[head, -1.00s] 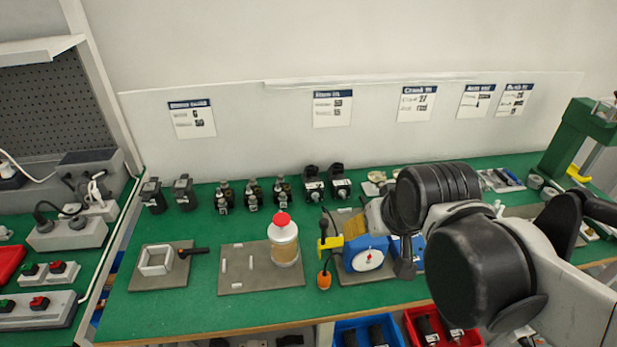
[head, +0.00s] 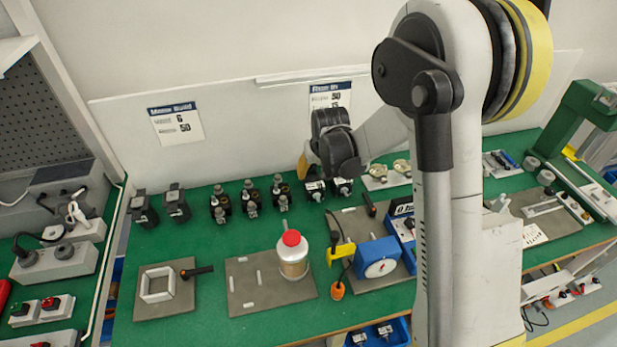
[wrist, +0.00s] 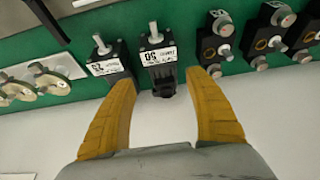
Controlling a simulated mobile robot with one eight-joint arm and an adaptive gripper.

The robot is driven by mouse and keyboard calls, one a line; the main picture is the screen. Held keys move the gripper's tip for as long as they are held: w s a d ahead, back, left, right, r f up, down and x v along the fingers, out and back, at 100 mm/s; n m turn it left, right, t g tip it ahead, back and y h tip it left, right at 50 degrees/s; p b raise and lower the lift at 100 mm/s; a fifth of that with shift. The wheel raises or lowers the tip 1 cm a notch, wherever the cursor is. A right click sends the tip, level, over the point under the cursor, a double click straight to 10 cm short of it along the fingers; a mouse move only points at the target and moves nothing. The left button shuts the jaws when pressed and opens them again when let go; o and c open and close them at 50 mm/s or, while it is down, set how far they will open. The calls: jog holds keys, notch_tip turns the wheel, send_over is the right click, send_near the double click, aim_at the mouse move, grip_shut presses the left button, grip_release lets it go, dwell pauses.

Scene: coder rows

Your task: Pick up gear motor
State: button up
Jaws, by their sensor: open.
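Two black gear motors with white labels stand side by side at the back of the green bench. The left one (head: 315,190) is partly behind my gripper, and the right one (head: 343,187) is beside it. In the wrist view, the motor labelled 50 (wrist: 158,60) lies between the two yellow fingertips of my gripper (wrist: 160,76). The other motor (wrist: 110,64) is just left of the left finger. My gripper is open and holds nothing. In the head view, it is mostly hidden by my wrist; a bit of yellow shows above the motors.
Several black motors with silver fittings (head: 250,198) stand left of the pair. Round brass parts on a plate (head: 387,172) lie to the right. A white panel (head: 230,140) rises close behind. A red-capped bottle (head: 292,255) and blue gauge (head: 378,262) stand in front.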

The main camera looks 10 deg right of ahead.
aim_at(312, 178)
jog(key=b+x, duration=0.1)
jog(key=x, duration=0.2)
jog(key=shift+w+f, duration=0.1)
jog(key=shift+f, duration=0.15)
jog(key=b+x, duration=0.1)
jog(key=x, duration=0.1)
jog(key=b+x, duration=0.1)
jog(key=x, duration=0.2)
jog(key=shift+w+a+b, duration=0.2)
jog(key=shift+w+b, duration=0.1)
jog(key=shift+r, duration=0.1)
jog(key=c, duration=1)
